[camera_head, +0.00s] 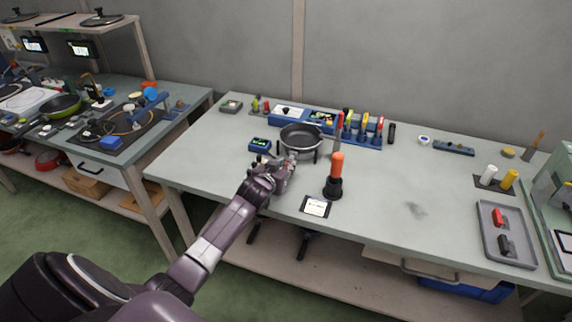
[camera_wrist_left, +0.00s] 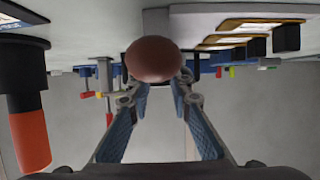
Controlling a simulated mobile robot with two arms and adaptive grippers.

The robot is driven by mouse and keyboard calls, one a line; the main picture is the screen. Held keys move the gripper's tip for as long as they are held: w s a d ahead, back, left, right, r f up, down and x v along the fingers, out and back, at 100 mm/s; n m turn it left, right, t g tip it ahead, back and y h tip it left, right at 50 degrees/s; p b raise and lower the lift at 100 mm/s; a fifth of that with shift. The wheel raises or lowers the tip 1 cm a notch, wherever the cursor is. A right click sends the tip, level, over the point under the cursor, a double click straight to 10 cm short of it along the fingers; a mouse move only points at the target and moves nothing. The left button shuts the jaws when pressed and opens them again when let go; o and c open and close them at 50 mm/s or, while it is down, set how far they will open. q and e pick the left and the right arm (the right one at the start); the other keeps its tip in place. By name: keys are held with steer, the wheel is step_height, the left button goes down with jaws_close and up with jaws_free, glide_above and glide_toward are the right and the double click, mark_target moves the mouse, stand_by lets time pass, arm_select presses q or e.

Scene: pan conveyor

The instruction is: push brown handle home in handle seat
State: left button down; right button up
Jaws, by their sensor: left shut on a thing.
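A dark grey pan (camera_head: 302,140) sits in a stand on the workbench. My left gripper (camera_head: 289,163) is at the pan's near left side, low over the bench. In the left wrist view, my left gripper (camera_wrist_left: 156,75) is shut on the brown handle (camera_wrist_left: 153,59), whose rounded end faces the camera between the fingertips. The rest of the handle is hidden behind that end. The handle seat is hidden by the gripper and handle, so I cannot tell how deep the handle sits. My right gripper is not in view.
An orange-handled tool (camera_head: 337,170) stands upright in a black holder close to the right of my gripper. A small display (camera_head: 316,207) lies in front, a blue device (camera_head: 260,145) left of the pan. A blue tool rack (camera_head: 362,138) is behind. The bench's middle right is clear.

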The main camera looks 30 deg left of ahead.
mark_target(292, 156)
arm_select(q)
steer(key=shift+w+a+b, duration=0.25)
steer(key=shift+w+b, duration=0.2)
steer(key=shift+w, duration=0.4)
steer(key=shift+w+a+b, duration=0.2)
steer(key=shift+w+b, duration=0.25)
steer(key=shift+w, duration=0.35)
steer(key=c, duration=1.7)
jaws_free()
steer(key=shift+o, duration=0.2)
steer(key=v, duration=1.2)
